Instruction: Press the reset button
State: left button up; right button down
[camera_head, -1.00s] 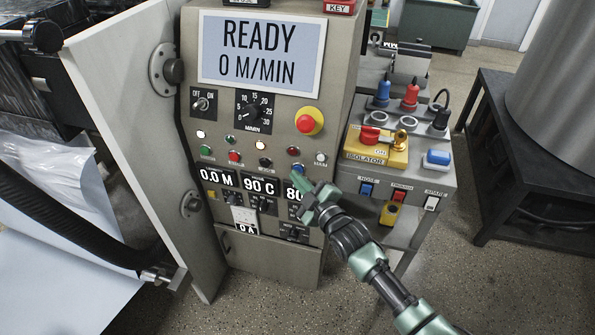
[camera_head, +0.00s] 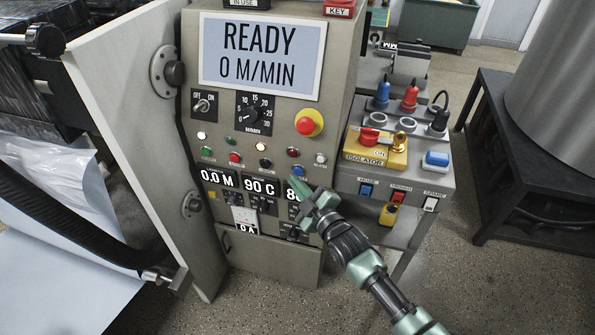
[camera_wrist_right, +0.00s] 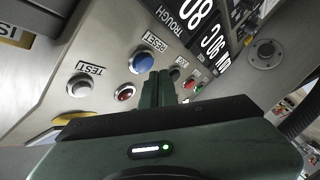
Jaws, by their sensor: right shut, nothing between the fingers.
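The reset button is a blue round button (camera_head: 298,172) low on the right of the grey control panel (camera_head: 285,105). In the right wrist view the blue button (camera_wrist_right: 142,63) sits beside a "RESET" label, just left of my fingertips. My right gripper (camera_head: 299,189) is shut and empty, with its fingertips close to the panel just below the blue button. In the right wrist view the shut fingers (camera_wrist_right: 158,80) point toward the panel. I see no clear contact with the button. My left gripper is not in view.
A grey TEST button (camera_wrist_right: 80,86) and a red button (camera_wrist_right: 125,94) are near the blue one. A red emergency stop (camera_head: 309,122) is above. A yellow isolator box (camera_head: 376,150) stands right of the panel. An open cabinet door (camera_head: 135,130) is at left.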

jog(key=s+p, duration=0.1)
jog(key=s+a+p, duration=0.1)
jog(key=s, duration=0.2)
jog(key=shift+s+a+p, duration=0.3)
jog(key=shift+s+p, duration=0.05)
jog(key=shift+p, duration=0.05)
dwell(0.6)
